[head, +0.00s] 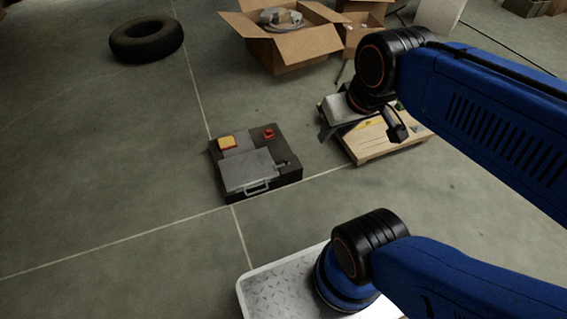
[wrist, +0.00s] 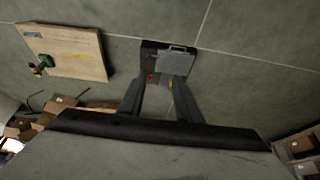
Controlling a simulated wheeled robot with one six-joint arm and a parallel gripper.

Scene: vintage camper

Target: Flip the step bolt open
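A dark block (head: 290,184) lies on the floor near the middle of the head view. On it are a grey flat plate (head: 246,171) with a wire handle (head: 257,187), a yellow piece (head: 228,142) and a small red piece (head: 269,133). A small dark bolt-like part (head: 284,164) sits at the plate's right edge; its position is too small to tell. My gripper (head: 328,125) is above and right of the block, touching nothing. In the wrist view its two fingers (wrist: 160,92) are apart and empty, with the plate (wrist: 175,63) beyond them.
A wooden board (head: 385,148) lies right of the block; a drill (wrist: 42,66) shows on it in the wrist view. An open cardboard box (head: 290,48) and a tyre (head: 146,40) stand farther back. The floor left of the block is clear.

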